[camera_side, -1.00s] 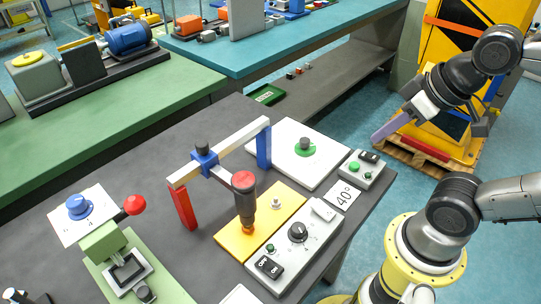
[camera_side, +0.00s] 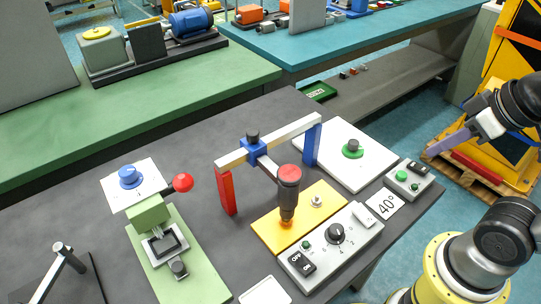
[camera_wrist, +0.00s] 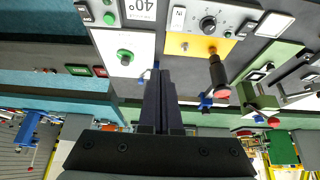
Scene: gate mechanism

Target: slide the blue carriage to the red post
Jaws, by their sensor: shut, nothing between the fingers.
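The blue carriage (camera_side: 253,150) sits on a white rail (camera_side: 290,130), between the two posts and nearer the red post than the blue post. The red post (camera_side: 227,190) holds the rail's left end and the blue post (camera_side: 312,146) its right end. An arm from the carriage carries a dark tool with a red cap (camera_side: 289,174). My gripper (camera_side: 452,142) is shut and empty, in the air at the right, well away from the carriage. In the wrist view its fingers (camera_wrist: 160,90) partly block the view. The blue carriage (camera_wrist: 205,101) shows there beside the red cap.
A yellow plate (camera_side: 270,232) lies under the tool, with a grey control box (camera_side: 345,238) in front. A green press with a red ball lever (camera_side: 182,183) stands left of the red post.

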